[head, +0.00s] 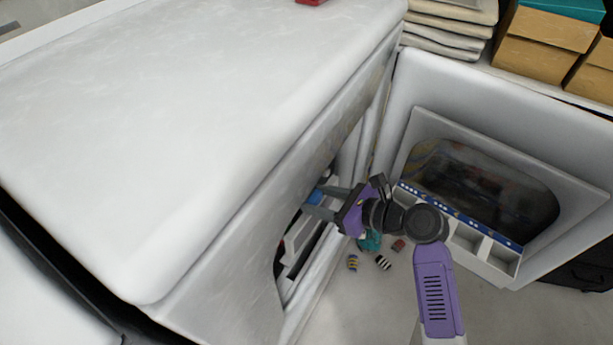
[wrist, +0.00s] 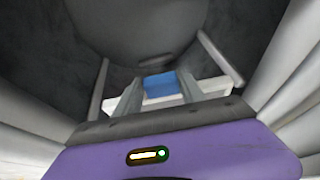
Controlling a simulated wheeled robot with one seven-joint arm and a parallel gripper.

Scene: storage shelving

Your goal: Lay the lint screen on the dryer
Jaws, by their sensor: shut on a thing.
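The white dryer (head: 190,120) fills the left of the head view, with a broad bare top. Its front opening (head: 325,232) is open, and my gripper (head: 318,202) reaches into it from the right. A white piece (wrist: 205,87) lies beside and behind the blue part. Together they look like the lint screen, though its full outline is hidden by the fingers and the dryer wall.
The open door (head: 590,215) with a dark window stands at the right. Small striped socks (head: 383,262) lie on the floor. A red object (head: 311,2) sits at the dryer top's far edge. Folded towels (head: 445,25) are behind.

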